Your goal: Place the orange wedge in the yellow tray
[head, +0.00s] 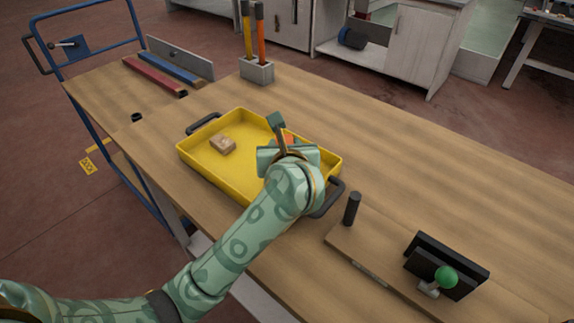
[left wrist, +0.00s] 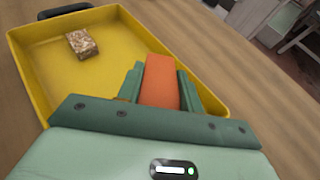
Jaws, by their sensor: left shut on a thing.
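The orange wedge (left wrist: 160,82) is between the fingers of my left gripper (left wrist: 160,90) in the left wrist view, and the gripper is shut on it. In the head view the left gripper (head: 283,140) is over the right part of the yellow tray (head: 190,155), and only a little of the orange wedge (head: 287,139) shows behind it. Whether the wedge touches the tray floor is hidden. The yellow tray (left wrist: 30,85) also shows in the left wrist view. My right gripper is not in view.
A brown block (head: 222,144) lies in the tray's left part. A fixture board with a black post (head: 352,208) and a green-knobbed clamp (head: 446,277) is at the right. A grey holder (head: 257,71) with two upright tools stands behind.

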